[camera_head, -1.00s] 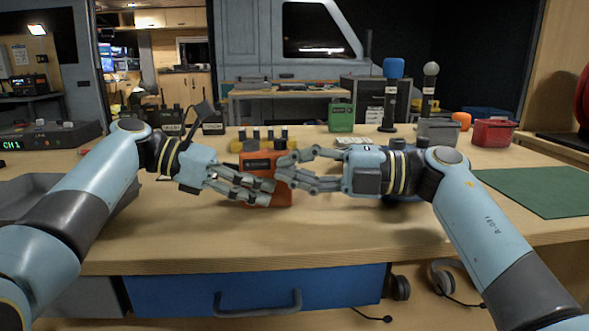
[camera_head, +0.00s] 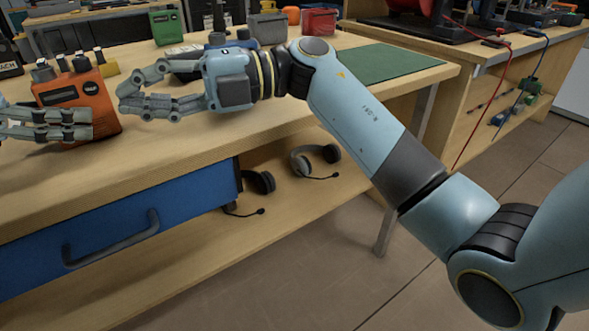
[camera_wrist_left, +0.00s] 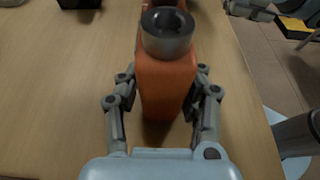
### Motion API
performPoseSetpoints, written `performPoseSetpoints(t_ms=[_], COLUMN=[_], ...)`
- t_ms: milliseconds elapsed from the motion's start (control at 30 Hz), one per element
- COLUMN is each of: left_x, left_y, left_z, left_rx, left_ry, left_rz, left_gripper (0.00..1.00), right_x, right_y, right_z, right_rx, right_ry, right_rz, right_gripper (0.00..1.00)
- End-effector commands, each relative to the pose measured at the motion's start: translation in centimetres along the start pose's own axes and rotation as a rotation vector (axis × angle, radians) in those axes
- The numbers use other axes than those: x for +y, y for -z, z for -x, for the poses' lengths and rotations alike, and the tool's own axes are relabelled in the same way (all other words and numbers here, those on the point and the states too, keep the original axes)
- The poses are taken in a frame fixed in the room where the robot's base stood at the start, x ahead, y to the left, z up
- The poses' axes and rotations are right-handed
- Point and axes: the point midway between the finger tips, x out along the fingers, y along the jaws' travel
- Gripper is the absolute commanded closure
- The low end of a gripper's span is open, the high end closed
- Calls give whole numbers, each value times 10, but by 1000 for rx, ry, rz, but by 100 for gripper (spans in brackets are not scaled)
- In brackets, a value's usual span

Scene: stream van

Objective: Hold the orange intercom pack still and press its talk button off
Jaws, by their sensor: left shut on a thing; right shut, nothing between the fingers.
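The orange intercom pack (camera_head: 88,96) stands upright near the table's front at the left of the head view, with several dark knobs on top. It also fills the middle of the left wrist view (camera_wrist_left: 166,85), with a grey ring-shaped knob (camera_wrist_left: 166,34) on its near top. My left gripper (camera_head: 88,124) is shut on its lower part, one finger on each side in the wrist view (camera_wrist_left: 163,95). My right gripper (camera_head: 121,100) is shut and empty beside the pack's right side; I cannot tell whether it touches. The talk button cannot be made out.
A green mat (camera_head: 385,64) lies at the right. A blue drawer (camera_head: 120,225) is below the tabletop, and headsets (camera_head: 315,158) lie on the shelf. The table front is clear.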

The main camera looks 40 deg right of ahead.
Motion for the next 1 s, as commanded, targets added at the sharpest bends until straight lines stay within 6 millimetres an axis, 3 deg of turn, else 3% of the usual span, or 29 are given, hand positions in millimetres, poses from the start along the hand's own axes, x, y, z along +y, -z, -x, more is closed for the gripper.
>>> performPoseSetpoints(t_ms=[333,767,1000], left_x=[0,1,1], left_y=[-1,-1,-1], left_z=[0,0,0], left_rx=[0,0,0], left_ry=[-2,-2,-2], left_rz=[-1,-1,-1], left_gripper=[99,99,99], right_x=[-4,-48,-83], right_y=[2,39,45], right_z=[70,131,162], right_rx=[5,78,72], right_ry=[5,-44,5], right_rz=[10,466,591], right_gripper=[100,100,100])
